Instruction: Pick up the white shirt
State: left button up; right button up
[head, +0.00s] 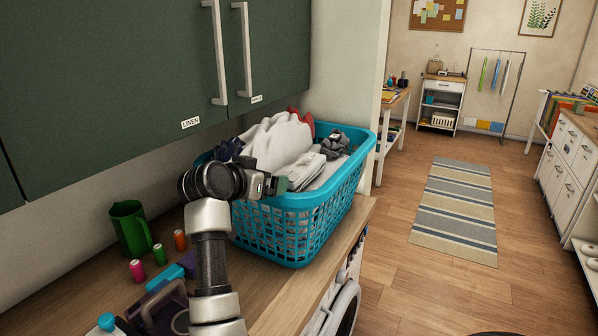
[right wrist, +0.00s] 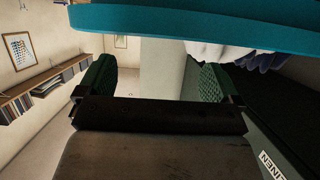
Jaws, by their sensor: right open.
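The white shirt is most likely the large rumpled white cloth (head: 275,140) heaped in the teal laundry basket (head: 300,201). A bit of white cloth (right wrist: 204,50) shows past the basket's rim (right wrist: 200,24) in the right wrist view. My right gripper (head: 284,187) is at the basket's near left rim, apart from the heaped white cloth. In the right wrist view the gripper's green finger pads (right wrist: 155,80) stand wide apart with nothing between them. My left gripper is not in view.
Grey and dark clothes (head: 334,144) share the basket. Green cabinets (head: 110,80) hang over the back of the wooden counter (head: 285,290). A striped rug (head: 455,210) lies on open floor at right.

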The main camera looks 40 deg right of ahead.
jog(key=p, duration=0.1)
send_near(302, 172)
jog(key=shift+w+a+f, duration=0.1)
jog(key=shift+w+f, duration=0.75)
jog(key=shift+w, duration=0.3)
jog(key=p+x, duration=0.1)
jog(key=x, duration=0.1)
jog(key=p+x, duration=0.1)
jog(key=x, duration=0.1)
jog(key=shift+s+d, duration=0.15)
jog(key=shift+d, duration=0.35)
jog(key=shift+d+f, duration=0.2)
jog(key=shift+a, duration=0.15)
jog(key=shift+c, duration=0.7)
jog(key=c, duration=0.9)
jog(key=shift+r, duration=0.1)
